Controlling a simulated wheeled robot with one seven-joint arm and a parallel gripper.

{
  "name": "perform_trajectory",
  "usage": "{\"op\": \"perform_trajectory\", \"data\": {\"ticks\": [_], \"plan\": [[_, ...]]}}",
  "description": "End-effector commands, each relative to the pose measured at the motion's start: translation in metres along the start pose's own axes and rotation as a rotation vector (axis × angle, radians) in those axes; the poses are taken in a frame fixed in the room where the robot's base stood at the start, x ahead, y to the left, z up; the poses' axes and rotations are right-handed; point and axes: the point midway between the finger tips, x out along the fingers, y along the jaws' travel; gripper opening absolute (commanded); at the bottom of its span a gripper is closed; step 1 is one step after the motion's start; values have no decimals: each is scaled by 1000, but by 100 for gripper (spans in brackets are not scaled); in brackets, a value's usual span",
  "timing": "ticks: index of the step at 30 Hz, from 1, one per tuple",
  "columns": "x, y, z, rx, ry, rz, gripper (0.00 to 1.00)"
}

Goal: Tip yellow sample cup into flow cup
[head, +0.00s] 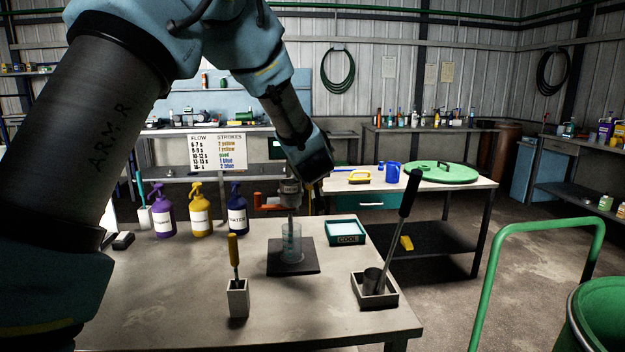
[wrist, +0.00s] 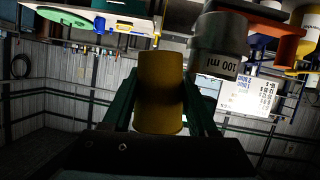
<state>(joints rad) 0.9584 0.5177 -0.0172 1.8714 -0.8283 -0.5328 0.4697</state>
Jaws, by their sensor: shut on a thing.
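My gripper (wrist: 158,105) is shut on the yellow sample cup (wrist: 160,95), which sits between its two fingers in the wrist view. That view is upside down. The grey metal flow cup (wrist: 220,45), marked 100 ml, is beside the yellow cup there, and I see no contact. In the head view the flow cup (head: 290,187) stands over a clear beaker (head: 291,243), with an orange handle (head: 271,203) at its left. My gripper (head: 314,184) is just right of it, mostly dark. The yellow cup is barely visible there. Its tilt and contents cannot be told.
A grey holder (head: 366,299) with a black-handled tool and a tray marked COOL (head: 346,241) stand right of the beaker. A yellow-handled brush (head: 234,258) stands upright in front. Purple, yellow and blue spray bottles (head: 200,212) stand at the left. The front of the table is fairly clear.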

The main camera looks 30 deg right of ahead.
Motion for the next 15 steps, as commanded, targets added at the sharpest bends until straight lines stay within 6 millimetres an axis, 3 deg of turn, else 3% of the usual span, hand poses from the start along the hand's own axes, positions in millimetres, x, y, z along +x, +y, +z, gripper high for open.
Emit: {"op": "perform_trajectory", "data": {"ticks": [1,15], "plan": [[1,0,9,-5,-15,4,0],[2,0,15,-50,-32,22,0]]}}
